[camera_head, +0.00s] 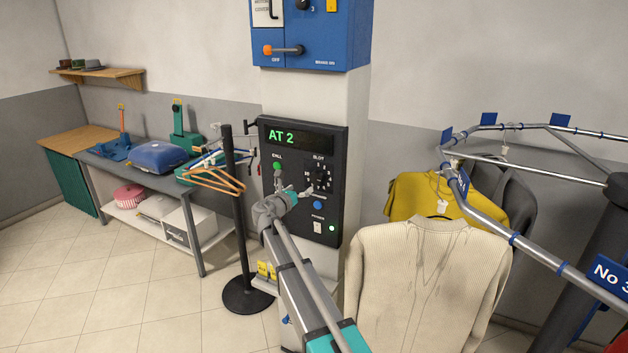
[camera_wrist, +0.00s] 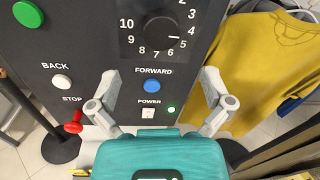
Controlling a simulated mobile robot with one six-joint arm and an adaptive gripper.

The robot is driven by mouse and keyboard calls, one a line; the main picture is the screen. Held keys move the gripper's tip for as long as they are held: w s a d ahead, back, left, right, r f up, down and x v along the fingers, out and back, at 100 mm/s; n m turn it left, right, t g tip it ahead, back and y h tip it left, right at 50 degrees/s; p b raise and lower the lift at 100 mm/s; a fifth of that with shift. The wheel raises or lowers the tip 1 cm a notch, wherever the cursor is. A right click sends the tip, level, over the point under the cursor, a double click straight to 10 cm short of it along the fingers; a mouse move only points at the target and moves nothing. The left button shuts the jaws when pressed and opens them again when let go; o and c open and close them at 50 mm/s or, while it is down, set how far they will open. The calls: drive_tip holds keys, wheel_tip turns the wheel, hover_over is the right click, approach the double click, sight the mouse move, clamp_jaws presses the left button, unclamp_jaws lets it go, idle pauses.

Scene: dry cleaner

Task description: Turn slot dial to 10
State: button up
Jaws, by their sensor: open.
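The slot dial (camera_wrist: 160,28) is a round black knob with a white mark, ringed by white numbers, on a dark control panel (camera_wrist: 75,35). The mark sits at its lower right, near 4 and 5; I cannot tell which exactly. In the head view the dial (camera_head: 319,180) is partly hidden by my gripper. The panel's display (camera_head: 292,137) reads "AT 2" in green. My gripper (camera_wrist: 159,78) is open and empty. Its fingers are spread wide, just below the dial in the wrist view, with the FORWARD label between them. No contact with the dial shows.
A blue FORWARD button (camera_wrist: 152,86), a white BACK button (camera_wrist: 62,82), a red STOP knob (camera_wrist: 73,127) and a POWER switch (camera_wrist: 148,113) are close by. A yellow garment (camera_wrist: 262,60) hangs right of the panel. A black post (camera_head: 232,200) stands left of it.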

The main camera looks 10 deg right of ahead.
sight(314, 178)
drive_tip(key=x, duration=0.8)
drive_tip(key=shift+w+d, duration=0.25)
drive_tip(key=shift+d, duration=0.05)
drive_tip(key=c, duration=1.1)
